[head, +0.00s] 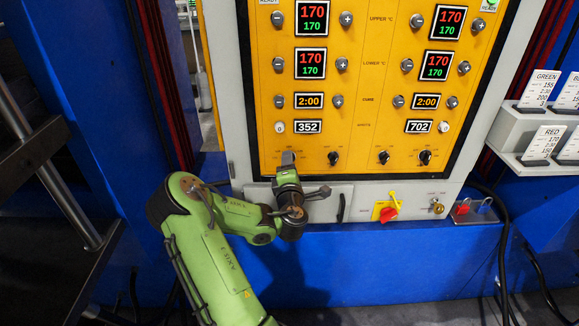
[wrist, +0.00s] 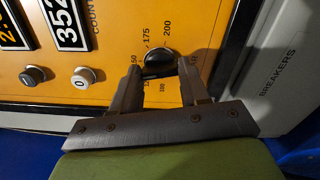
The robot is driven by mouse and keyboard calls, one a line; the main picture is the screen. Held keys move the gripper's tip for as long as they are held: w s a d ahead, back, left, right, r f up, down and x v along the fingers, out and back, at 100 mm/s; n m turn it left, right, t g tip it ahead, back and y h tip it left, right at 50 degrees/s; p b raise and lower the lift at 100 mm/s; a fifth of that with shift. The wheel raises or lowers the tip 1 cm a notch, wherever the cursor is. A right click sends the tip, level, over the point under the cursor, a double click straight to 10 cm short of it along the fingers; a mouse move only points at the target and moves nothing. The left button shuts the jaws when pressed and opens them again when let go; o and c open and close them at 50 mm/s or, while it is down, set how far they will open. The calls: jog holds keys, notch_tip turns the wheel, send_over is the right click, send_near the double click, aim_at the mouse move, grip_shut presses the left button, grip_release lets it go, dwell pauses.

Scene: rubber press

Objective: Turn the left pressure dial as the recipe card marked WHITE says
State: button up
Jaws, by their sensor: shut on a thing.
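The left pressure dial (wrist: 158,62) is a black knob on the yellow panel. In the wrist view it sits between my two fingers, with a printed scale around it on which 150, 175 and 200 can be read. My gripper (wrist: 160,75) is shut on it; the fingers hide part of the dial and scale, and I cannot tell the exact setting. In the head view my gripper (head: 288,158) covers the dial at the panel's lower left. No card marked WHITE is readable; cards marked GREEN (head: 540,88) and RED (head: 545,142) stand in a rack at the right.
More black knobs (head: 333,158) lie right of my gripper, in the same row. Above are the 352 counter (head: 307,126), its white button (head: 279,127) and several displays. A red switch on a yellow plate (head: 388,212) is below. Cables hang at the right.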

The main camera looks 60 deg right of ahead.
jog(key=n, duration=0.7)
jog(key=shift+f, duration=0.1)
dwell(0.5)
jog(key=o, duration=1.1)
jog(key=shift+c, duration=0.2)
